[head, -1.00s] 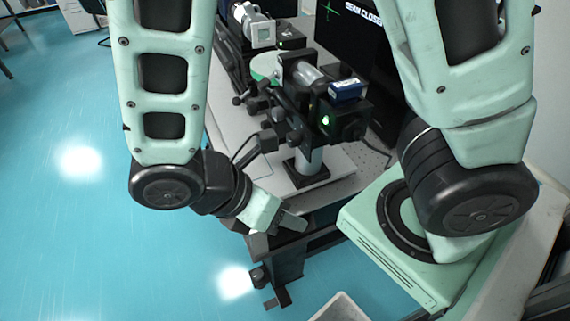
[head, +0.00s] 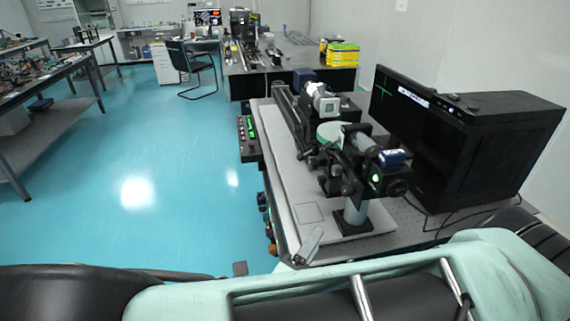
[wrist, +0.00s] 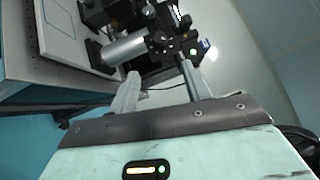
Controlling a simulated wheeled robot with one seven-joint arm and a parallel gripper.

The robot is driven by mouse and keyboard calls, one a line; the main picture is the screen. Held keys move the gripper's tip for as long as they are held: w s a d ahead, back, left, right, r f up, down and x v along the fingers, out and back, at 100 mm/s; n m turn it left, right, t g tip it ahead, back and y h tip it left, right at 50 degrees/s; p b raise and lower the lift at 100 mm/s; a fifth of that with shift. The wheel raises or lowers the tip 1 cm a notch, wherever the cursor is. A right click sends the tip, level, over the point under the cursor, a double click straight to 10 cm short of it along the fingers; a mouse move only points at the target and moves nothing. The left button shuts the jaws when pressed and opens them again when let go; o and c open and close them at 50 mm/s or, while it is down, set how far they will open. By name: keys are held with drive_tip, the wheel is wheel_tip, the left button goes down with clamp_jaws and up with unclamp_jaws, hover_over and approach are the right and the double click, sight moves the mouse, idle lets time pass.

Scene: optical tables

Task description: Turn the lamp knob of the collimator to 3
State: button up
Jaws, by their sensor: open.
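A black optical instrument with a silver tube (head: 362,143), a blue box (head: 392,158) on top and a lit green light stands on a silver post (head: 355,210). I take it for the collimator; its lamp knob and number marks are too small to read. In the wrist view its black body (wrist: 163,45) and silver post (wrist: 125,50) are beyond my fingers. My gripper (wrist: 160,69) is open, with nothing seen held between the fingers. In the head view one grey finger (head: 308,246) shows below and left of the post; my arm hides the rest.
A black computer case (head: 485,145) and a screen (head: 400,98) stand right of the instrument. Another device with a white head (head: 322,101) is behind it. A control box with green displays (head: 249,138) is at the table's left edge. Blue floor is clear on the left.

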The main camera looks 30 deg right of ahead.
sight(345, 195)
drive_tip(key=p+x, duration=0.5)
drive_tip(key=x, duration=0.9)
drive_tip(key=shift+d+p, duration=0.1)
drive_tip(key=shift+p, duration=0.2)
drive_tip(key=shift+w+d, duration=0.15)
drive_tip(key=shift+d, duration=0.2)
drive_tip(key=c, duration=1)
